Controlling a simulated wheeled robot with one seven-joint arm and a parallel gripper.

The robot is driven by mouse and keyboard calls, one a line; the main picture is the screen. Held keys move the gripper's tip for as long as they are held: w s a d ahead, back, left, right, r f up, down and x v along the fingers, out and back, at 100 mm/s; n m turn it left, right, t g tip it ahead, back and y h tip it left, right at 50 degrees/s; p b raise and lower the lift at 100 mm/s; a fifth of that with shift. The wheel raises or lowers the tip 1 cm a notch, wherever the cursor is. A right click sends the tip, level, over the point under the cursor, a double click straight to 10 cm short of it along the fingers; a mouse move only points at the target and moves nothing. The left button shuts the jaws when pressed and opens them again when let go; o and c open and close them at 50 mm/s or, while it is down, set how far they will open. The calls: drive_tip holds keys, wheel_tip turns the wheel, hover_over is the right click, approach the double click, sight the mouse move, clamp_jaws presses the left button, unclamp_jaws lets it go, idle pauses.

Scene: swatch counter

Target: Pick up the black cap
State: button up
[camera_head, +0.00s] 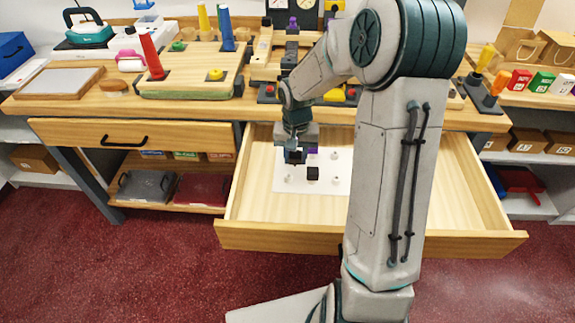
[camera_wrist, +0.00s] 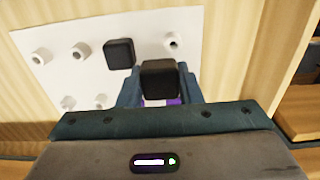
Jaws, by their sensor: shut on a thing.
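My gripper (camera_head: 295,148) reaches down over the open drawer. In the wrist view its fingers (camera_wrist: 160,95) are shut on a black cap (camera_wrist: 160,78), a dark block that looks larger and nearer than the board. The held cap's lower sides are hidden by the fingers. A second black cap (camera_wrist: 119,53) sits on the white peg board, apart from the fingers; it also shows in the head view (camera_head: 313,173). A purple piece (camera_wrist: 160,102) shows partly between the fingers, and purple also shows beside the gripper in the head view (camera_head: 312,151).
The white board (camera_head: 283,185) has several bare pegs and lies in the open wooden drawer (camera_head: 258,208), with bare drawer floor around it. The counter (camera_head: 60,108) behind holds cones, blocks and a tray. My arm hides part of the drawer's right side.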

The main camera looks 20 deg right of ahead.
drive_tip(key=w+d+r, duration=0.1)
drive_tip(key=d+r, duration=0.4)
drive_tip(key=d, duration=0.4)
drive_tip(key=shift+d+r, duration=0.3)
drive_tip(key=shift+w, duration=0.15)
